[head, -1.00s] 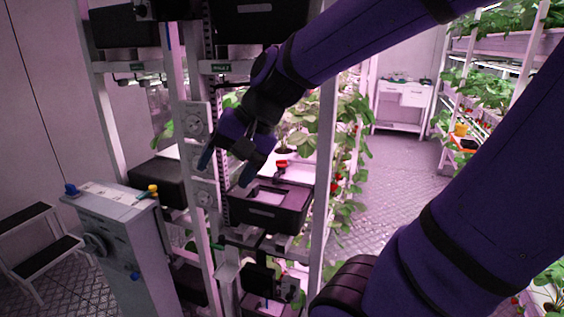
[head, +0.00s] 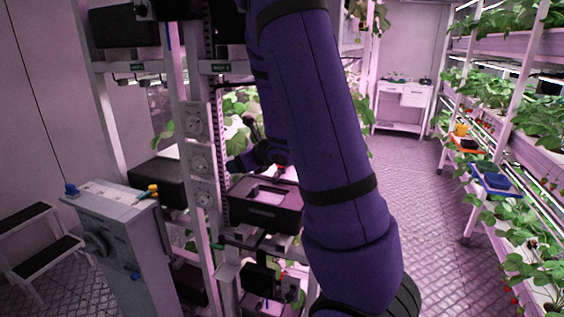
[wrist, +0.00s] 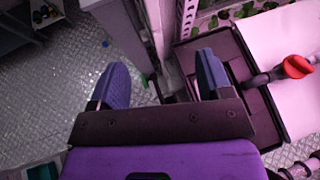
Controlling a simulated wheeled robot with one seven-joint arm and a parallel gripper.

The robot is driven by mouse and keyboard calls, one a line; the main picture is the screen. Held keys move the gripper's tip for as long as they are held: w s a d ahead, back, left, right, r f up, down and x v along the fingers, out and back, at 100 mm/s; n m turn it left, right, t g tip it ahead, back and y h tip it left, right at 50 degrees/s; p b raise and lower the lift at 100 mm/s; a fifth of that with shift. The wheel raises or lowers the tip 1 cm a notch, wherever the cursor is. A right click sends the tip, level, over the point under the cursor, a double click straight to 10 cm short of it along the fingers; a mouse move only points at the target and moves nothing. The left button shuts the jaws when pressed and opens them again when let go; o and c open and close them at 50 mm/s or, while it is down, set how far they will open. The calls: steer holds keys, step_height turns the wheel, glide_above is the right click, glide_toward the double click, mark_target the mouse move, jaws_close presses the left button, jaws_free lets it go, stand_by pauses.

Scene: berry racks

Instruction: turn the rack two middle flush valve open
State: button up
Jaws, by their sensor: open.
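In the head view the tray (head: 263,216) sits at middle height on the rack; my arm hides most of the handle. My gripper (wrist: 163,75) is open, with nothing between its two blue fingers. In the wrist view the handle lies to the right of the right finger. In the head view my gripper (head: 241,146) is beside the rack post, above the tray.
A white rack post with round gauges or dials (head: 200,160) stands left of my gripper. A grey cabinet (head: 120,240) with a handwheel and a step stool (head: 40,245) stand at the left. The aisle floor (head: 420,180) at the right is clear, beside plant shelves.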

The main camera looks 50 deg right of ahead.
steer(key=s+d+f+m+g+h, duration=0.1)
steer(key=d+f+m+h, duration=0.2)
steer(key=d+m+h, duration=0.35)
steer(key=s+d+f+m+g+h, duration=0.1)
steer(key=s+d+f+m+h, duration=0.15)
steer(key=d, duration=0.75)
steer(key=shift+m, duration=0.3)
steer(key=x, duration=0.7)
steer(key=r+x, duration=0.1)
steer(key=x, duration=0.3)
steer(key=shift+w+d, duration=0.1)
steer(key=shift+w, duration=0.2)
